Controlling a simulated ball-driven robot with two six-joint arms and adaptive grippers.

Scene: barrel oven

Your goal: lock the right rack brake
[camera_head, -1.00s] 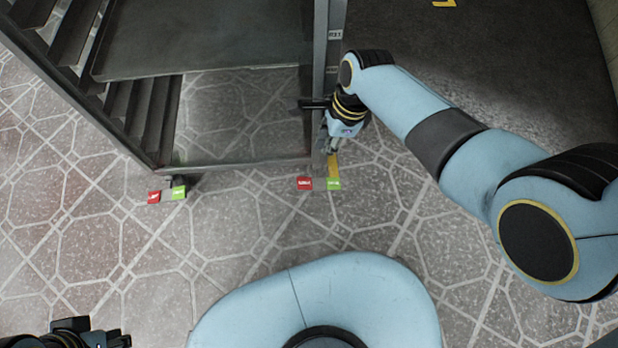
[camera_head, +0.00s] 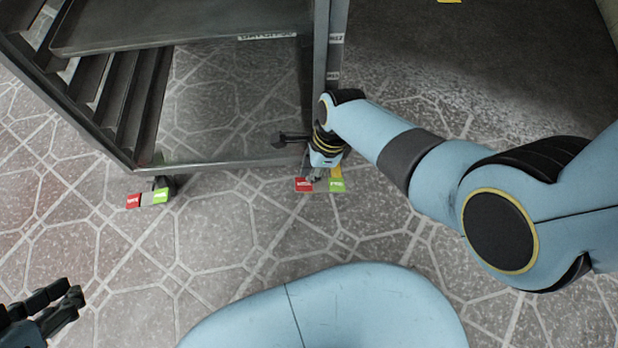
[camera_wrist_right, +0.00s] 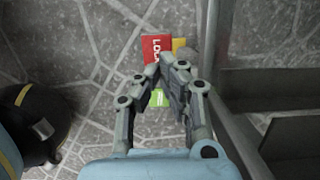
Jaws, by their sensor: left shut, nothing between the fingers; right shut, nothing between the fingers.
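The right rack brake shows in the head view as a red pedal (camera_head: 304,184) and a green pedal (camera_head: 337,185) at the foot of the rack's right post. In the right wrist view the red pedal (camera_wrist_right: 156,47) carries lettering and the green pedal (camera_wrist_right: 159,98) is partly hidden by my fingers. My right gripper (camera_head: 314,176) is shut and empty, its fingertips (camera_wrist_right: 170,60) over the pedals, close to the red one. I cannot tell whether they touch. My left gripper (camera_head: 76,302) is shut and empty at the lower left, far from the brake.
The metal rack (camera_head: 215,163) stands at the upper left with a tray (camera_head: 150,25) in it. Its left brake has a red (camera_head: 133,201) and a green pedal (camera_head: 160,196). The tiled floor (camera_head: 230,230) in front is clear.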

